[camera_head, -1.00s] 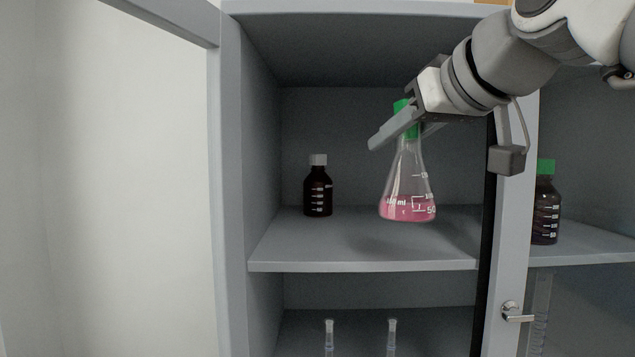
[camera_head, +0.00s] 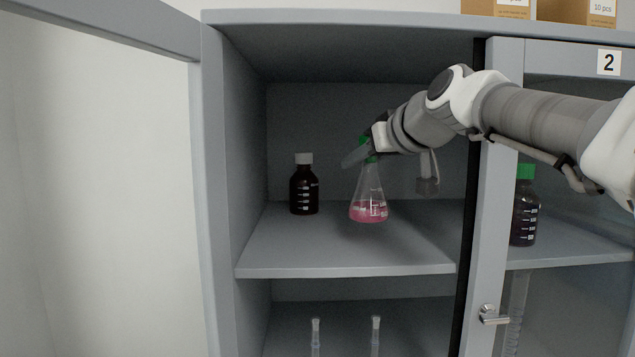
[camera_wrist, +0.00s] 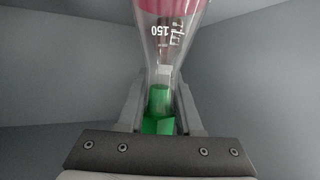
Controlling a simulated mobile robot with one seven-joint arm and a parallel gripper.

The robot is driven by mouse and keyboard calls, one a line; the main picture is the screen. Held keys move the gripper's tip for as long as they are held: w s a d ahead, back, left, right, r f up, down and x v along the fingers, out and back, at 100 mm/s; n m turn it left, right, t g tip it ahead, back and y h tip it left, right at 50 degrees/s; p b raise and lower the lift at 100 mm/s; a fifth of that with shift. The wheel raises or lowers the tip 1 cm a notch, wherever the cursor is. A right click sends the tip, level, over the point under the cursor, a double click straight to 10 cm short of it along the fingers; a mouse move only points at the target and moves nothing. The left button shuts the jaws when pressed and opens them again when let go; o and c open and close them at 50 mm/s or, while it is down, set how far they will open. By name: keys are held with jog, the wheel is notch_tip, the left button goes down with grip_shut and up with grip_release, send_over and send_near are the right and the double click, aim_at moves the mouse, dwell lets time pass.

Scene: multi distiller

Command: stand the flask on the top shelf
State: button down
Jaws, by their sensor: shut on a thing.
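The flask (camera_head: 369,196) is a clear cone with pink liquid and a green cap. It is upright, inside the open cabinet, over the top shelf (camera_head: 340,262). I cannot tell whether its base touches the shelf. My gripper (camera_head: 356,156) is shut on the flask at its capped neck, coming in from the right. In the wrist view the flask (camera_wrist: 170,40) stands between the two fingers (camera_wrist: 160,108), with its green cap close to the palm and the pink liquid at the far end.
A dark bottle with a white cap (camera_head: 304,188) stands on the same shelf, left of the flask. Another dark bottle with a green cap (camera_head: 524,210) is behind the right door. The cabinet's centre post (camera_head: 482,200) is right of the flask. The shelf front is clear.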

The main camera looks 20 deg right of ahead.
aim_at(364, 182)
notch_tip(364, 182, down, 3)
jog(key=shift+a+f, duration=0.1)
jog(key=shift+w+f+p, duration=0.3)
jog(key=shift+f, duration=0.2)
jog(key=shift+f, duration=0.2)
jog(key=c, duration=0.6)
grip_release()
jog(key=shift+r, duration=0.2)
jog(key=shift+s+d+r, duration=0.15)
jog(key=shift+s+d, duration=0.05)
jog(key=shift+s, duration=0.4)
jog(key=b+v, duration=0.2)
jog(key=v, duration=0.9)
